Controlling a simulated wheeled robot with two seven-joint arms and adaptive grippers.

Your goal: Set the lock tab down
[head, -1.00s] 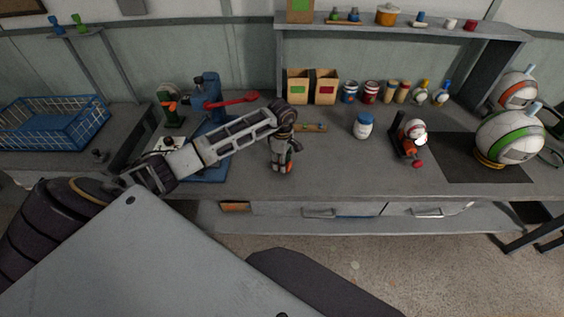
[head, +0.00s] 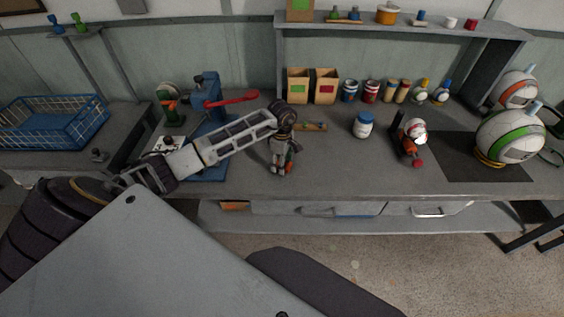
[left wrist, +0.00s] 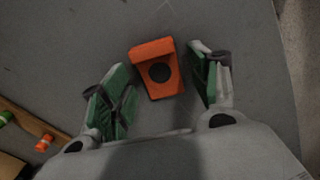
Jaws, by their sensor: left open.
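The lock tab (left wrist: 153,52), an orange bent piece with a dark round hole, lies between the fingers of my left gripper (left wrist: 160,82) in the left wrist view. It appears to rest on the grey bench top, with a gap to both green finger pads. My left gripper is open and points down at the bench in the head view (head: 283,167); the tab is mostly hidden by the fingers there. The blue press (head: 208,95) with its red lever (head: 232,99) stands left of and behind the gripper. My right gripper is out of view.
A wooden strip with small coloured pieces (head: 312,127) lies just behind my left gripper. A white jar with a blue lid (head: 362,125) stands to the right, then a small red-handled device (head: 409,141). The bench front between gripper and dark mat (head: 470,170) is clear.

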